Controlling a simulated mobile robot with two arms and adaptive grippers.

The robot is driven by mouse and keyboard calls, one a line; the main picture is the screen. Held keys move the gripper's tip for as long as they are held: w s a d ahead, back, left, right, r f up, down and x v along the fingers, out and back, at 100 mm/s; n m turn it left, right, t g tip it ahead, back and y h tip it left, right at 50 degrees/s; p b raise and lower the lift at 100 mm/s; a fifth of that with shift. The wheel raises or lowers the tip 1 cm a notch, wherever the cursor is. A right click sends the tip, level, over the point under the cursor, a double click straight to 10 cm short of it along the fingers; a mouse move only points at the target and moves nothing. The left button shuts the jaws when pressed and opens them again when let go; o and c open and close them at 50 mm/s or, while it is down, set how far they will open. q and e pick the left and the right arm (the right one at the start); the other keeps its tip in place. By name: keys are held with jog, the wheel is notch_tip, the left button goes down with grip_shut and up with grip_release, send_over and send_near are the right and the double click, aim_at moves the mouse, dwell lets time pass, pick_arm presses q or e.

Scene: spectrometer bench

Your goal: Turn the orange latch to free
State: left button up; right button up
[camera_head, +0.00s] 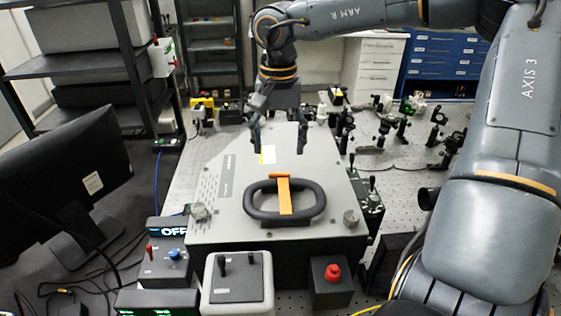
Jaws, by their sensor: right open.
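The orange latch (285,197) is a flat bar lying across the middle of a black oval handle (250,203) on top of the grey spectrometer box (215,222). A short orange crosspiece sits at its far end. My right gripper (279,154) points down above the far part of the box lid, beyond the latch. Its two fingers are spread wide and nothing is between them. It appears apart from the latch and handle. My left gripper is not in view.
A red button box (332,281) and a grey switch box (239,284) stand in front of the spectrometer. A display reading OFF (168,229) is at its left. A monitor (62,165) stands at the left. Optics posts (385,127) crowd the bench behind right.

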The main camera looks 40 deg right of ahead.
aim_at(280, 173)
notch_tip(280, 173, down, 7)
jog(key=shift+r+p, duration=0.1)
jog(key=shift+p, duration=0.45)
